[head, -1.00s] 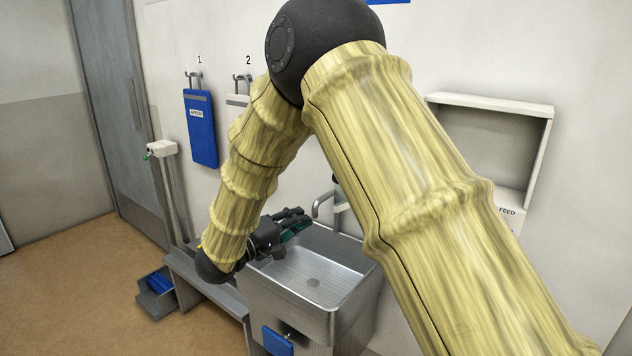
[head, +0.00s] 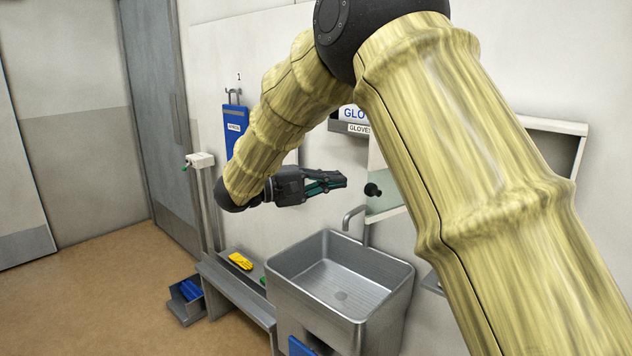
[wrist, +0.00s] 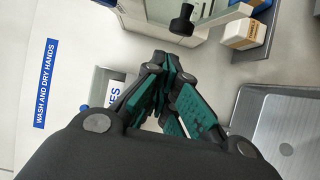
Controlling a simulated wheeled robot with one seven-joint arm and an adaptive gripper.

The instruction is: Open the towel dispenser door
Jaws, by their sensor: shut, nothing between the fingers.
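A pale panel (head: 390,200) with a black round knob (head: 373,190) stands above the sink, partly hidden behind my arm. It looks like the dispenser door. A white cabinet (head: 560,127) shows to the right of my arm with an uncovered, recessed front; how it joins the panel is hidden. My gripper (head: 342,181) is shut and empty, left of the knob with a small gap in the head view. In the wrist view, the knob (wrist: 182,20) is at the top, beyond my closed fingertips (wrist: 172,62) and apart from them.
The steel sink (head: 340,285) is below my gripper. A bench (head: 235,290) holds a yellow item (head: 240,261).

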